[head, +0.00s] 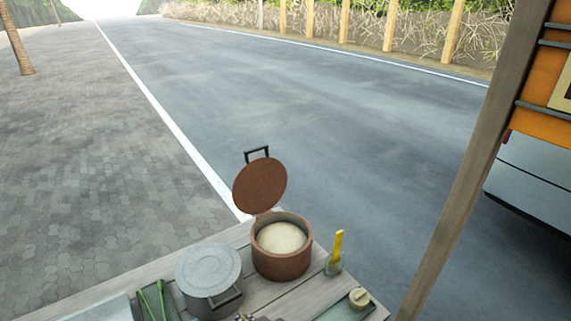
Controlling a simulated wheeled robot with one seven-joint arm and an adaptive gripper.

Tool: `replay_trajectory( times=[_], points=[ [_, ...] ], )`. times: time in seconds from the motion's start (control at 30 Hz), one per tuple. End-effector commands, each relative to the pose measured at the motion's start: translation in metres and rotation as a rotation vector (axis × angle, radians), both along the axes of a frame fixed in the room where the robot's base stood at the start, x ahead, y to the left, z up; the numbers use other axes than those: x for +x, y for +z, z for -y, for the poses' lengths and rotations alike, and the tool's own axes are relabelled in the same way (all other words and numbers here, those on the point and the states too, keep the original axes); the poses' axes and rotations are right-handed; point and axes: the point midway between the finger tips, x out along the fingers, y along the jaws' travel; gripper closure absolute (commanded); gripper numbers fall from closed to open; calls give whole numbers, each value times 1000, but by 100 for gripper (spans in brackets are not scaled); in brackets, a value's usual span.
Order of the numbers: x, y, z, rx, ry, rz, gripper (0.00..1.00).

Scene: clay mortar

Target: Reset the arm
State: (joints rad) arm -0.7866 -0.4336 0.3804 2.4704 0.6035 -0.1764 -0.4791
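My gripper is not clearly in view. Small dark and grey shapes (246,317) show at the bottom edge of the head view, cut off, and I cannot tell what they are. A brown clay pot (281,264) stands on the wooden table with its round lid (260,186) tilted up and open. Pale, fine-looking contents (281,237) fill much of the pot.
The wooden table (300,302) also bears a grey lidded pot (208,275), a yellow-handled tool in a small glass (335,255), a small beige lidded jar (358,298) and green sticks (152,298). A wooden post (470,165) rises at right. Open road (330,130) lies beyond.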

Motion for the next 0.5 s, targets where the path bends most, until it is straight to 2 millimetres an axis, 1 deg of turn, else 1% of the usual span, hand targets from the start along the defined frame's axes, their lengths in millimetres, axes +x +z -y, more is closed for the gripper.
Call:
replay_trajectory(
  times=[0.07, 0.17, 0.2, 0.27, 0.3, 0.37, 0.47, 0.5],
  points=[
    [-12, -11, -1, -2, 7, -64, 100],
    [-38, -28, 0, -27, 39, -176, 100],
    [-49, -31, 0, -40, 54, -218, 100],
    [-64, -33, 3, -58, 74, -276, 100],
    [-71, -32, 7, -71, 80, -309, 100],
    [-78, -28, 18, -90, 77, -351, 100],
    [-83, -17, 43, -124, 46, -412, 100],
    [-84, -11, 57, -139, 22, -434, 100]
  ],
)
